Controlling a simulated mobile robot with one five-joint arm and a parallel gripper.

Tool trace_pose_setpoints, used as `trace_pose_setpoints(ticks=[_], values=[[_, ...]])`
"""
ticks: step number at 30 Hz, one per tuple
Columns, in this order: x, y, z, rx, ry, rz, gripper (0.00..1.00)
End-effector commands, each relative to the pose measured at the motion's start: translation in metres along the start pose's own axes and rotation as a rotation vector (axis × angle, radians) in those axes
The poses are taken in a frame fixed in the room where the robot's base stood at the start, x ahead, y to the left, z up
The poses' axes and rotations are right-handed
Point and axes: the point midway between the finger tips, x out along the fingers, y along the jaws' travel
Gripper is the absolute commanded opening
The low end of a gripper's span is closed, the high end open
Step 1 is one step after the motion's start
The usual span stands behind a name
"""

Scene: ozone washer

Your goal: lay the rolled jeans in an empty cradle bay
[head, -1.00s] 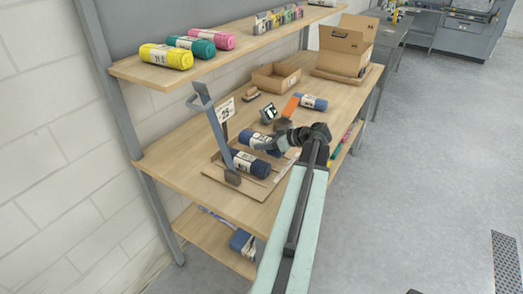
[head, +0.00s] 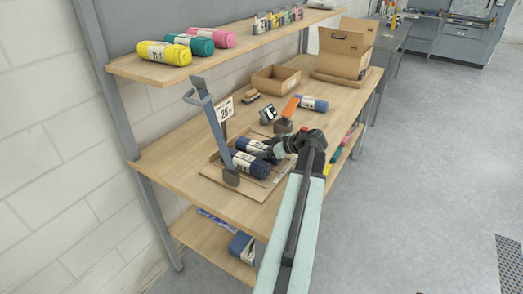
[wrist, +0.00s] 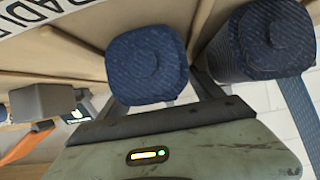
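My gripper (head: 274,149) is over the cradle (head: 225,183) on the bench. It is shut on a dark blue rolled jeans (head: 250,145), with a finger at each side of the roll in the wrist view (wrist: 147,65). A second dark blue roll (head: 250,164) lies beside it in the front bay of the cradle; its end also shows in the wrist view (wrist: 262,42). Whether the held roll touches the cradle floor is hidden. A third blue roll (head: 311,103) lies on the bench farther back.
A grey upright lever (head: 213,125) and a "25" sign (head: 225,110) stand close to the cradle. An orange-handled tool (head: 289,107) stands behind my gripper. An open box (head: 276,78) is at the back. The upper shelf holds yellow (head: 165,53), teal and pink rolls.

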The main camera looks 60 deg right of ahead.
Motion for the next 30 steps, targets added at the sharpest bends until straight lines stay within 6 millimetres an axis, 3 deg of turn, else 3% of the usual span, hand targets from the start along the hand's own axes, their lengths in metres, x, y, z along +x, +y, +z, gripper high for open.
trace_pose_setpoints(ticks=[8, 21, 25, 30], values=[[-0.004, 0.000, -0.005, 0.000, 0.000, 0.000, 0.76], [-0.103, -0.001, -0.007, 0.001, 0.000, 0.001, 0.76], [-0.117, 0.000, -0.005, -0.001, 0.000, 0.000, 0.76], [-0.122, -0.001, -0.003, -0.001, 0.000, -0.001, 0.76]])
